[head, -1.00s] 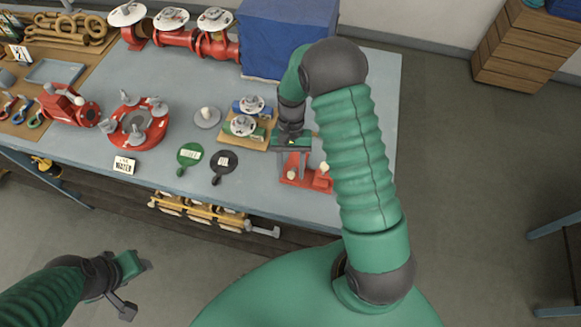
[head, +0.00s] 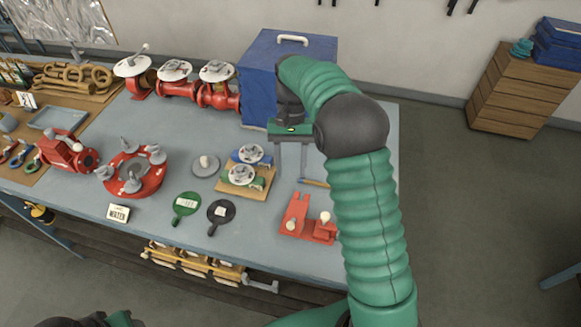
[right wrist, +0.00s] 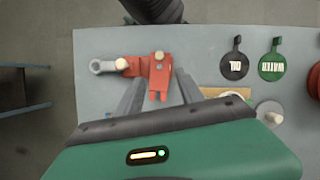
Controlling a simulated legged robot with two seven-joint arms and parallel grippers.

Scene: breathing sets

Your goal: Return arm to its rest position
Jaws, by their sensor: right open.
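My right gripper (head: 290,172) is open and empty, its two grey fingers apart and pointing down in front of the blue box (head: 285,65). It is behind a red bracket (head: 310,222) with pale round knobs, which lies on the table (head: 150,225). In the right wrist view, the red bracket (right wrist: 160,75) shows beyond and between the spread fingers, apart from them. My right arm comes up from the lower right and bends over at a dark elbow. Only the top of my left gripper (head: 122,318) shows at the bottom left edge; its fingers are hidden.
A wooden block with two small valves (head: 246,178) lies left of my right gripper. Green (head: 186,203) and black (head: 221,211) tags lie in front. A red flange (head: 132,175) and red pipe valves (head: 215,92) stand further left.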

